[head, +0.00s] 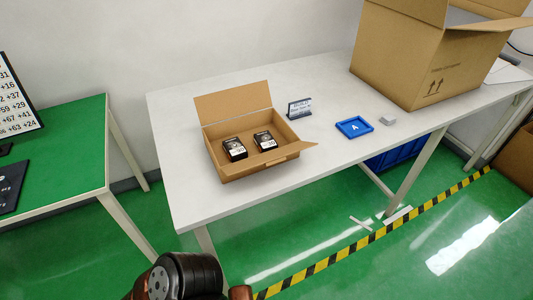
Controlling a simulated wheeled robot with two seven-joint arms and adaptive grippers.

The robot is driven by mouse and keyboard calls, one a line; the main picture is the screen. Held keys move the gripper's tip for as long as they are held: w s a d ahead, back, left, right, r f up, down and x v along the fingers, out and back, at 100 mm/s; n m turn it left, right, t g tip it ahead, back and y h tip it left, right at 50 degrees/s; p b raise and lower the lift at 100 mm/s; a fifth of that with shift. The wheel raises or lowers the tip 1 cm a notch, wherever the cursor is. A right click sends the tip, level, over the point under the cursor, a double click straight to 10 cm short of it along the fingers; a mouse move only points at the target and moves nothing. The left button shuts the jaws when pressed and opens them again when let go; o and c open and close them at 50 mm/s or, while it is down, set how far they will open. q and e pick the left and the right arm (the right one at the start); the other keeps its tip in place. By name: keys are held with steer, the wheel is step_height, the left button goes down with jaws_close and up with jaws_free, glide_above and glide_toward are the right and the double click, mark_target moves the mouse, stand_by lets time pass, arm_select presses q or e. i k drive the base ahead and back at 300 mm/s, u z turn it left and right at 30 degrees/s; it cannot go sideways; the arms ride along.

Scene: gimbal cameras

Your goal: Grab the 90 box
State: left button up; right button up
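Two small black boxes with white labels stand side by side inside an open cardboard carton (233,171) on the white table. The left black box (235,149) and the right black box (265,141) are apart from each other. The numbers on their labels are too small to read, so I cannot tell which is the 90 box. Neither of my grippers is in view. Only a dark, rounded arm link of mine shows at the bottom edge, in front of the table and below the carton.
The white table (320,152) also holds a small sign (299,108), a blue tray marked A (354,127), a small grey piece (388,121) and a large open cardboard box (400,66). A green table (72,165) stands at left. Free tabletop surrounds the carton.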

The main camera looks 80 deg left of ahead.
mark_target(235, 149)
steer(key=z, duration=0.05)
steer(key=k, duration=1.35)
steer(key=u, duration=1.95)
steer(key=i, duration=0.4)
steer(key=u, duration=0.1)
